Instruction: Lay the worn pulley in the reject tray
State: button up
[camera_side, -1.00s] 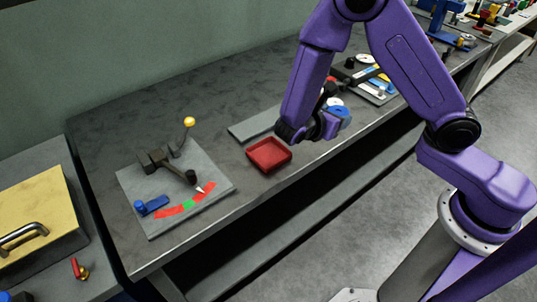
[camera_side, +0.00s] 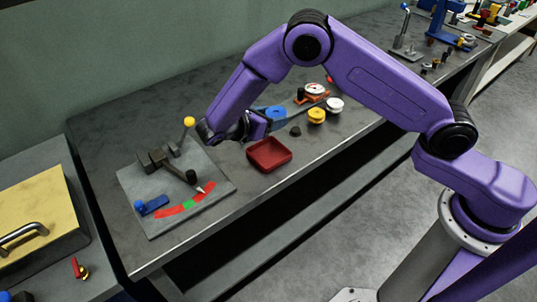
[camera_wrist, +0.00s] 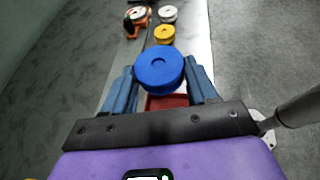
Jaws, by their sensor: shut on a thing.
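My gripper (camera_side: 266,122) is shut on a blue pulley (camera_side: 276,115), a round disc with a small centre hole. In the wrist view the pulley (camera_wrist: 158,68) sits between the two blue fingers of the gripper (camera_wrist: 161,82), clear of the bench. The reject tray (camera_side: 283,163) is a square red tray on the bench, empty as far as it shows. The pulley is held behind the tray in the side view. In the wrist view the tray (camera_wrist: 155,103) is mostly hidden below the pulley and fingers. I cannot make out wear on the pulley.
A yellow pulley (camera_side: 317,116), a white one (camera_side: 335,104) and an orange device with a white dial (camera_side: 314,91) stand to the right. A small dark piece (camera_side: 295,131) lies nearer.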

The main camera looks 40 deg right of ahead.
jog(key=shift+w+a+f, duration=0.1)
jog(key=shift+w+f, duration=0.05)
jog(key=shift+f, duration=2.85)
jog(key=o, duration=1.1)
jog(key=shift+o, duration=0.2)
jog(key=v, duration=1.7)
jog(key=shift+a, duration=0.2)
